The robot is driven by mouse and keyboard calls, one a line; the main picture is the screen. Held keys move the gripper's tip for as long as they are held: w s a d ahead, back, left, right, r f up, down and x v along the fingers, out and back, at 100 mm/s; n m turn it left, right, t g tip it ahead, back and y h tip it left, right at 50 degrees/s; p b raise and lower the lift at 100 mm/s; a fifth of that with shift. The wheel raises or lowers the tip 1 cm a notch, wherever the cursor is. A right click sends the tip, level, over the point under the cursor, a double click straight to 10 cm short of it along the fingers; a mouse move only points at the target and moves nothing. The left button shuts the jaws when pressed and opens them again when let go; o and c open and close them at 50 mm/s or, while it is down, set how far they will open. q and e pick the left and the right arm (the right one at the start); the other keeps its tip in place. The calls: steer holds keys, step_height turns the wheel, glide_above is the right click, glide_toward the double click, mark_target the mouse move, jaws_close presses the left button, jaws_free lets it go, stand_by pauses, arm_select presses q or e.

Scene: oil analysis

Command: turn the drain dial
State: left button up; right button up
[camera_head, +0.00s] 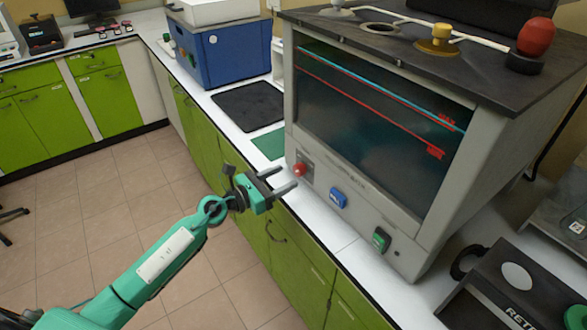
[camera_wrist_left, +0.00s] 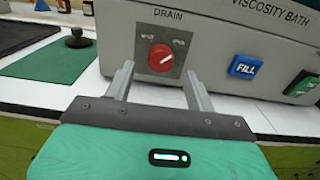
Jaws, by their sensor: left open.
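The drain dial is a round red knob (camera_head: 299,169) at the lower left of the front of the grey viscosity bath (camera_head: 350,197). In the left wrist view the red dial (camera_wrist_left: 161,58) sits on a dark plate under the word DRAIN, with a pale pointer line slanting up to the right. My left gripper (camera_head: 287,178) is open and empty, its two fingers pointing at the dial. In the left wrist view its fingertips (camera_wrist_left: 157,75) lie either side of and just below the dial; contact cannot be told. My right gripper is not in view.
A blue FILL button (camera_head: 338,198) and a green button (camera_head: 381,239) are right of the dial. A green mat (camera_head: 269,144) and black mat (camera_head: 248,106) lie on the white counter. A small black knob-like object (camera_wrist_left: 77,38) stands left of the bath.

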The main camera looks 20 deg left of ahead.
mark_target(296, 172)
arm_select(q)
steer(key=x, duration=0.3)
steer(key=shift+w+d, duration=0.2)
steer(key=shift+d, duration=0.05)
steer(key=shift+w+d, duration=0.15)
steer(key=shift+w, duration=0.1)
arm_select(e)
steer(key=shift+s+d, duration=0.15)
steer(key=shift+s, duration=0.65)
arm_select(q)
steer(key=shift+c, duration=0.3)
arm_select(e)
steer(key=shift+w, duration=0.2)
arm_select(q)
steer(key=shift+p, duration=0.3)
steer(key=c, duration=0.9)
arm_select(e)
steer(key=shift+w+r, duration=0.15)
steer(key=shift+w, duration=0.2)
